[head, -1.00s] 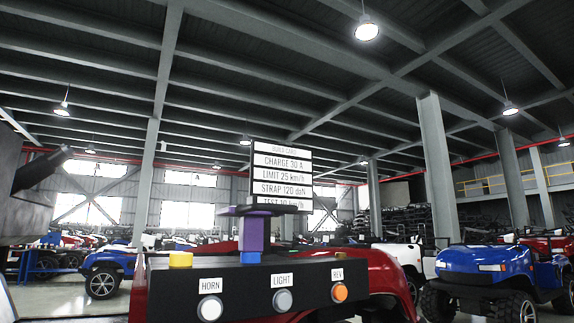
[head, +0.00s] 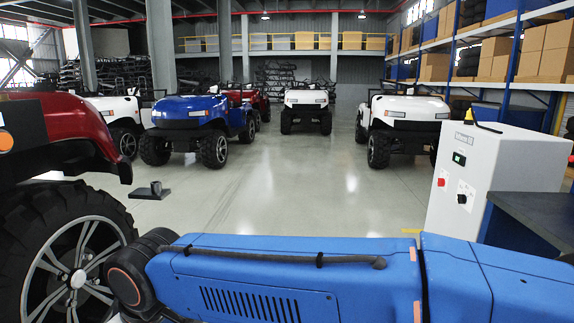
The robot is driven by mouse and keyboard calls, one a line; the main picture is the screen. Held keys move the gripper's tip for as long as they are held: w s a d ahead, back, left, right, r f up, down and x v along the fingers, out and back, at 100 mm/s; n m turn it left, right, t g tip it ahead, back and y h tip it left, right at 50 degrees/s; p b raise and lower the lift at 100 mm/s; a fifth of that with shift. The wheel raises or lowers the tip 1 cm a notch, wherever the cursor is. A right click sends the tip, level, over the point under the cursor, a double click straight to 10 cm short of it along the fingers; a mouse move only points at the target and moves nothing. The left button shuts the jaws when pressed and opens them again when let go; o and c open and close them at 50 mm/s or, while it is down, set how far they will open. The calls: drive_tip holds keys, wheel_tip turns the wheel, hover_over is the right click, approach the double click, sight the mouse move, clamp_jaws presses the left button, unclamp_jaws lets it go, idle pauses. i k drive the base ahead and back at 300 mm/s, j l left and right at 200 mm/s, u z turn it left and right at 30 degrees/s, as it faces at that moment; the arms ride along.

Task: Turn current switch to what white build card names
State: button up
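A white cabinet (head: 500,180) stands at the right. Its front has a small green-lit display (head: 459,158), a red button (head: 441,182) and a dark round knob (head: 462,198) on a pale plate. The knob may be the current switch, but its markings are too small to read. The build card is out of view now; a second ago its charge line read 30 A. My blue arm (head: 290,278) crosses the bottom of the head view, in front of the cabinet's foot. My gripper is not in view.
A red vehicle with a big black wheel (head: 75,255) is close at the left. A dark bench (head: 535,220) adjoins the cabinet at the right. A small dark stand (head: 152,190) is on the floor. Open floor (head: 290,190) lies mid-view, with parked vehicles behind and shelves at right.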

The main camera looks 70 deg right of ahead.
sight(462, 199)
drive_tip(key=z, duration=3.65)
drive_tip(key=i+j, duration=0.65)
drive_tip(key=j, duration=0.2)
